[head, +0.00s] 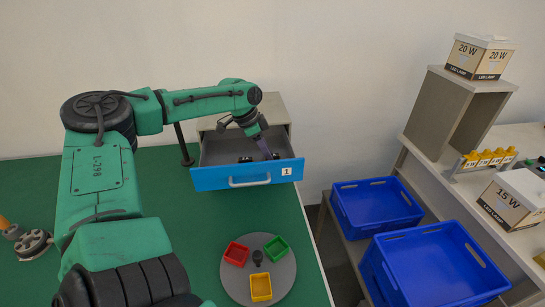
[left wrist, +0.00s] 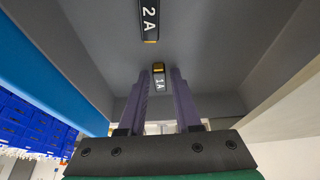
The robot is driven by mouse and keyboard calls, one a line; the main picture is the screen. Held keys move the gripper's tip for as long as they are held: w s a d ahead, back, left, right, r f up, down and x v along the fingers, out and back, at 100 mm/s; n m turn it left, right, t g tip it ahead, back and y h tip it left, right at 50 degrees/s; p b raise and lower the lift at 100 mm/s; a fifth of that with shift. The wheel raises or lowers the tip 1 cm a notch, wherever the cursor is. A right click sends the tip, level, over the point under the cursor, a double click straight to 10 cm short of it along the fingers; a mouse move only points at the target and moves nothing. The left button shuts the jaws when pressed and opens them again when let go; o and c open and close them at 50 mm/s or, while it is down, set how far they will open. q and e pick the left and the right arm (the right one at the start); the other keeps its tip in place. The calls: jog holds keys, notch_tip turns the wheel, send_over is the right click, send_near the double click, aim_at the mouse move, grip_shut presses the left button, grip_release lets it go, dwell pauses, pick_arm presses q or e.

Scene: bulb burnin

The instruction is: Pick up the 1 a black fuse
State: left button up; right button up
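The black 1 A fuse (left wrist: 159,82) has a yellow-orange end and lies on the grey floor of the open blue-fronted drawer (head: 215,179). In the left wrist view it appears between the two purple fingers of my left gripper (left wrist: 160,78), with a gap on each side. The gripper is open and also shows in the head view, reaching down into the drawer (head: 267,153). A second black fuse, marked 2 A (left wrist: 149,20), lies farther ahead in the wrist view. My right gripper is not in view.
A round grey plate (head: 232,283) with red (head: 236,253), green (head: 276,248) and yellow (head: 260,287) trays stands on the green table in front of the drawer. Blue crates (head: 376,205) stand to the right, near a shelf with lamp boxes (head: 480,57). Drawer walls surround the gripper.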

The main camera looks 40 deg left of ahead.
pick_arm(q)
grip_shut()
